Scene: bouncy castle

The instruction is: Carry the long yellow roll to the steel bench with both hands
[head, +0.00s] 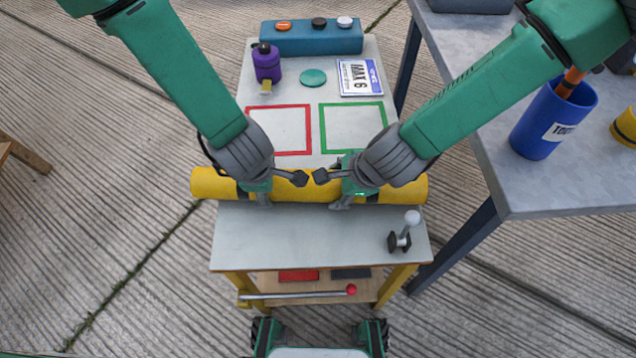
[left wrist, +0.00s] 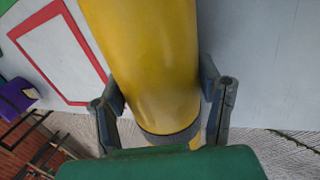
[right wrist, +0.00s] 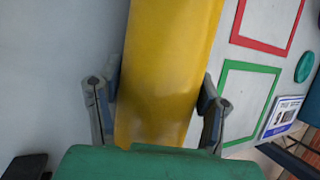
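The long yellow roll (head: 415,188) lies crosswise over the small grey-topped table, its left end jutting past the table edge. My left gripper (head: 262,196) straddles the roll left of its middle; in the left wrist view the two finger pads meet both sides of the roll (left wrist: 150,70), near a dark band. My right gripper (head: 345,200) straddles it right of the middle; in the right wrist view its pads sit against both sides of the roll (right wrist: 165,80). I cannot tell whether the roll touches the tabletop. The steel bench (head: 540,185) stands at the right.
The small table (head: 300,235) holds red and green frames, a purple bottle (head: 267,62), a sign (head: 360,78), a teal button box (head: 312,38) and a white-knobbed lever (head: 404,232). A blue cup (head: 553,120) stands on the bench; the bench's near part is bare.

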